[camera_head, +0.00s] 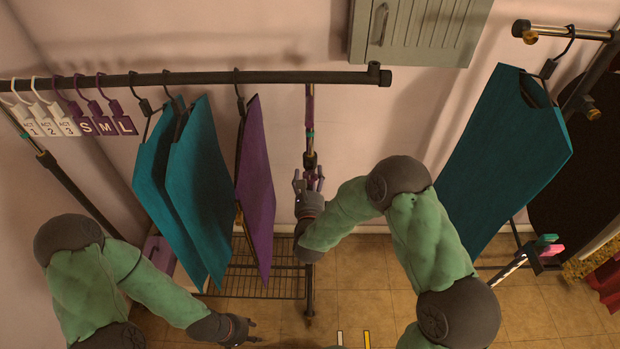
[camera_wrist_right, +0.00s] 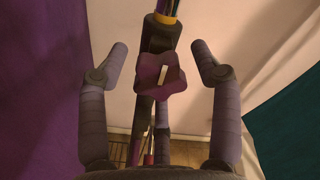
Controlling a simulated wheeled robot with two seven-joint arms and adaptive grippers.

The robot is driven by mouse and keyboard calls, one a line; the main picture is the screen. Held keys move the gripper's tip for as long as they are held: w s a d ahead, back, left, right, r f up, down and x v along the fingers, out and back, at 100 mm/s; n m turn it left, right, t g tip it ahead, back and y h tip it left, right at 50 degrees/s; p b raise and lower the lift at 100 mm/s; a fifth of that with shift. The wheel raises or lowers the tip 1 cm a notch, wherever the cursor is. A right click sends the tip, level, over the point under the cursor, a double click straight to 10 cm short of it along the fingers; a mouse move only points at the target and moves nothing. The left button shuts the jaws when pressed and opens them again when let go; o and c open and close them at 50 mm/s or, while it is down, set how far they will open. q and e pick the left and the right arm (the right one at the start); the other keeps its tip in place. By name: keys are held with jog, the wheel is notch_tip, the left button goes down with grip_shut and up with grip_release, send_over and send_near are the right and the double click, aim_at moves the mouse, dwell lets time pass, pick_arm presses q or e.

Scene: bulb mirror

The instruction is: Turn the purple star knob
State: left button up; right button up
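The purple star knob (camera_wrist_right: 161,76) has a pale stripe on its face and sits on a dark upright post in the right wrist view. My right gripper (camera_wrist_right: 160,58) is open, with one finger on each side of the knob and visible gaps to both. In the head view my right gripper (camera_head: 309,181) is at the rail's upright post (camera_head: 310,158), and its fingers partly hide the knob there. My left gripper (camera_head: 250,331) is low in the head view, away from the post, with its fingers apart and empty.
A dark rail (camera_head: 220,78) carries teal garments (camera_head: 185,190), a purple garment (camera_head: 257,190) just left of the post, and several size tags (camera_head: 95,122). Another teal garment (camera_head: 510,150) hangs at the right. A wire shelf (camera_head: 262,280) is below.

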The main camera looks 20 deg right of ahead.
jog(key=c, duration=0.9)
jog(key=shift+f, duration=0.1)
